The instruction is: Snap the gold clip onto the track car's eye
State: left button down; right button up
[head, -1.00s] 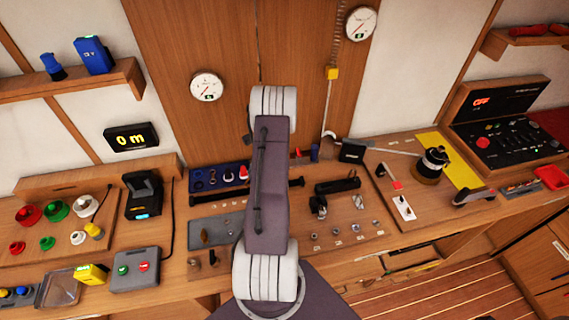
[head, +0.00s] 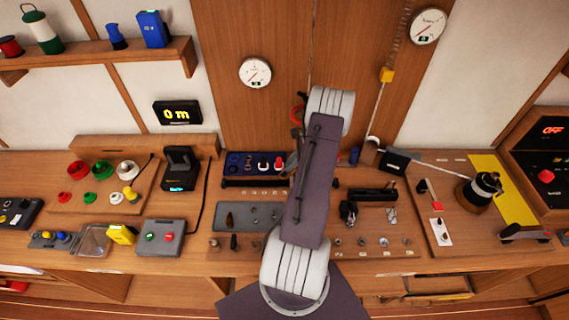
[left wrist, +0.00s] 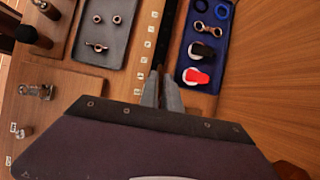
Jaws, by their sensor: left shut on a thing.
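My left gripper (left wrist: 162,92) points away from its wrist, between a grey tray and a blue tray. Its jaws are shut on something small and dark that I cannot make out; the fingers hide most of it. In the head view my left arm hides most of this gripper. The blue tray (left wrist: 183,76) holds dark blue rings, a small gold-coloured fitting (left wrist: 209,29), a black-topped piece and a red-topped piece (left wrist: 196,76). An orange-red loop (head: 297,112) shows against the wooden wall beside my arm. I cannot clearly identify the gold clip or the car's eye. My right gripper is not in view.
The grey tray (left wrist: 104,62) holds small metal fittings. A black device (head: 372,194) stands right of my arm on the bench. A winch (head: 480,190) and a yellow strip (head: 500,182) are further right. A grey button box (head: 160,238) stands at left.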

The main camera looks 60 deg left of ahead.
pick_arm(q)
jog(key=shift+d, duration=0.15)
jog(key=shift+w, duration=0.15)
dwell(0.5)
jog(key=shift+w+d+f, duration=0.15)
jog(key=shift+w+f, duration=0.1)
dwell(0.4)
